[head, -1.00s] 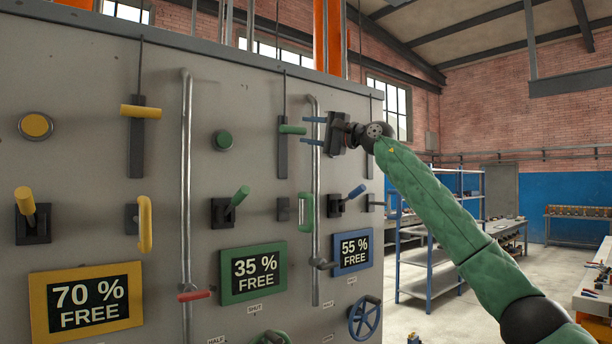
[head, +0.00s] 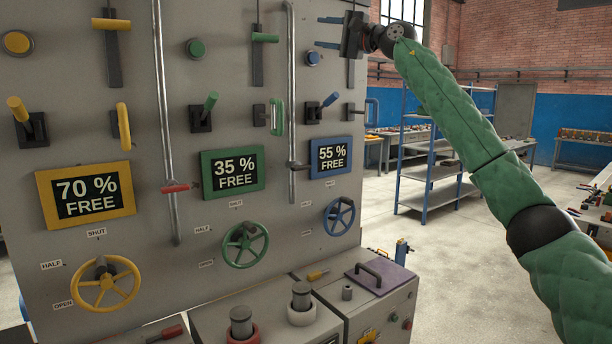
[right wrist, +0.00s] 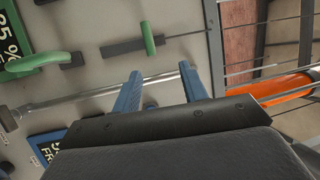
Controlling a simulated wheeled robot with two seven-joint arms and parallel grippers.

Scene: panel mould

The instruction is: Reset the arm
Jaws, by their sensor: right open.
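My right gripper (head: 329,32) is at the top of the head view, near the blue column of the panel. Its two blue fingers are apart with nothing between them. They point left toward the panel's right part. I cannot tell how far the fingertips are from the panel. My right arm (head: 455,110), in a green sleeve, reaches up from the lower right. My left gripper is not in view.
The grey panel (head: 70,235) carries yellow, green and blue levers, handles, signs and handwheels (head: 245,245).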

